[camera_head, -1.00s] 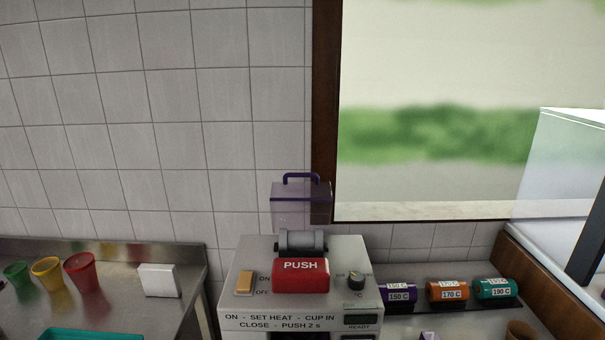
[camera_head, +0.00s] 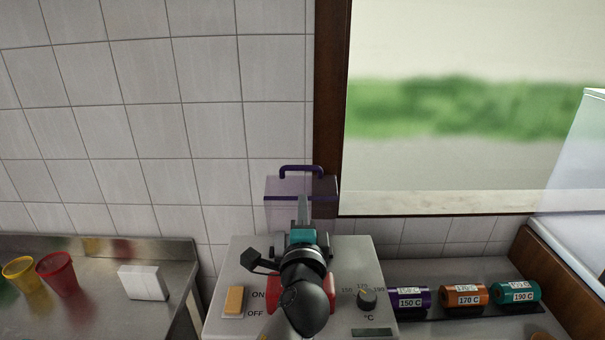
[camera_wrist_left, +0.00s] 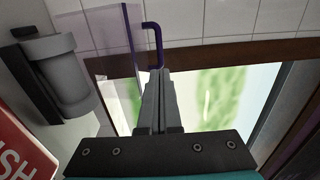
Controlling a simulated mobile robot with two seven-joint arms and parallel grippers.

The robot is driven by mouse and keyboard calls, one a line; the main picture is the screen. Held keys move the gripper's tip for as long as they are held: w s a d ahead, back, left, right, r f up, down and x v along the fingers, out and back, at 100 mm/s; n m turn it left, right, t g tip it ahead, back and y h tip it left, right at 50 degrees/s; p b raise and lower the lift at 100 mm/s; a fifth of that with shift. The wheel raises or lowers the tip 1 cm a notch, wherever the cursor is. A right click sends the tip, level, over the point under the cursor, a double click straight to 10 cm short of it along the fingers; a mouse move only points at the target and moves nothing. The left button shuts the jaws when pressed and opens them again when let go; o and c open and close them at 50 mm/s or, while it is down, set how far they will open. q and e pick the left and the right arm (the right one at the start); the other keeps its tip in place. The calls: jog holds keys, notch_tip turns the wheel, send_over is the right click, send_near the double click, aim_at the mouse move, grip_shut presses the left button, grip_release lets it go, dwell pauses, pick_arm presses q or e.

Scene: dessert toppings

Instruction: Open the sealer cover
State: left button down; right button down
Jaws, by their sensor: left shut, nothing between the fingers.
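The sealer (camera_head: 225,322) is a grey machine with a red PUSH block (camera_head: 272,292), now mostly behind my left arm. Its cover (camera_head: 278,188), a see-through purple panel with a purple handle (camera_head: 302,168) on top, stands upright at the back. My left gripper (camera_head: 304,200) is shut and empty in front of the cover, with its fingertips below the handle in the head view. In the left wrist view the shut fingers (camera_wrist_left: 158,75) point toward the handle (camera_wrist_left: 152,30) beside the cover (camera_wrist_left: 125,45); I cannot tell whether they touch. My right gripper is not in view.
An orange switch (camera_head: 233,300) and a black dial (camera_head: 367,298) flank my arm on the sealer. Purple, orange and teal canisters (camera_head: 465,295) lie to the right. Cups (camera_head: 58,273) and a white block (camera_head: 143,283) stand on the left counter. A tiled wall and window are behind.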

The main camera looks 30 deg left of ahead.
aim_at(303, 170)
pick_arm(q)
jog(key=p+x, duration=0.1)
jog(key=x, duration=1)
jog(key=shift+f, duration=0.1)
